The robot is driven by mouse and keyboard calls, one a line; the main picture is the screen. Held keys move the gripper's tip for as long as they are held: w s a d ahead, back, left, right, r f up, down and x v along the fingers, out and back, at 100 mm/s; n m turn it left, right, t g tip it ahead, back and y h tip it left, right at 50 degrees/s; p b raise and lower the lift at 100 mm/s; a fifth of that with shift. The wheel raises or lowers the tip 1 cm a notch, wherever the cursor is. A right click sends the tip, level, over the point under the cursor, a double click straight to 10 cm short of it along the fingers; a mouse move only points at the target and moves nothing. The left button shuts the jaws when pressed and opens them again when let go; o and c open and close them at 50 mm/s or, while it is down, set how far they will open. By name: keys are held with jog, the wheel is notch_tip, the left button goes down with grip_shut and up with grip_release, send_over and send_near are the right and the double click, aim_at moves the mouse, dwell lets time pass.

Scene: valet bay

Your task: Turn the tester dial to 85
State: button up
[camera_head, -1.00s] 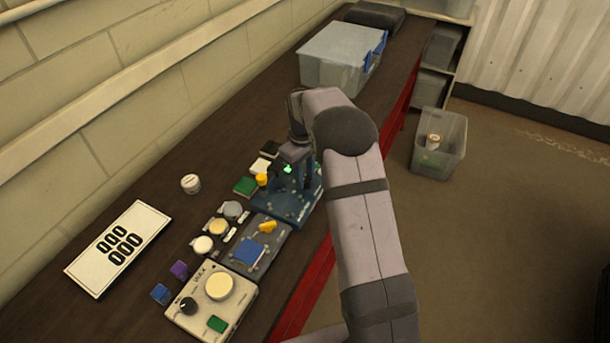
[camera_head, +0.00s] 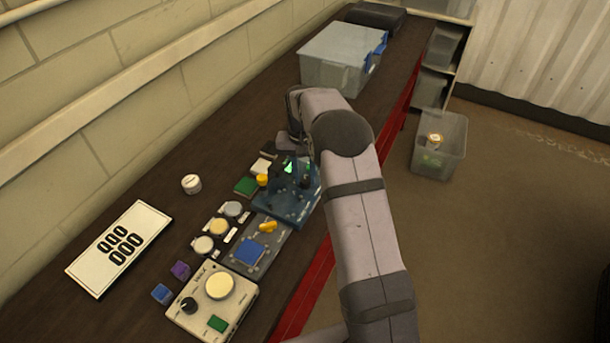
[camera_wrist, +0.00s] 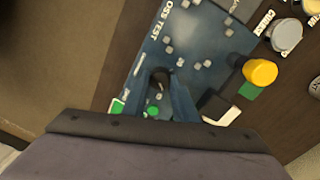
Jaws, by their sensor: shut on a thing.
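The tester is a blue panel (camera_wrist: 205,45) with partly readable lettering ending in "OSS TEST" and several small grey blocks on it. It also shows in the head view (camera_head: 272,207), under my gripper. A dark round dial (camera_wrist: 161,74) shows between my fingers in the wrist view. My gripper (camera_wrist: 160,82) is shut on this dial, one blue finger on each side. In the head view my gripper (camera_head: 291,180) stands over the panel and hides the dial. I cannot read the dial's setting. Green patches (camera_wrist: 118,107) show near the fingers.
A yellow knob (camera_wrist: 260,71) stands close beside the panel. A number card (camera_head: 120,248) lies left. A clear bin (camera_head: 341,57) stands at the far end.

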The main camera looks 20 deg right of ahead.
aim_at(304, 179)
jog(key=shift+m, duration=1.3)
jog(key=o, duration=1)
jog(key=shift+o, duration=0.2)
jog(key=shift+r, duration=0.1)
jog(key=shift+w+a+r+b, duration=0.1)
jog(key=shift+r+b, duration=0.5)
jog(key=shift+r, duration=1.2)
jog(key=shift+w+a+r+b, duration=0.1)
jog(key=shift+r+b, duration=0.45)
jog(key=shift+r, duration=1.25)
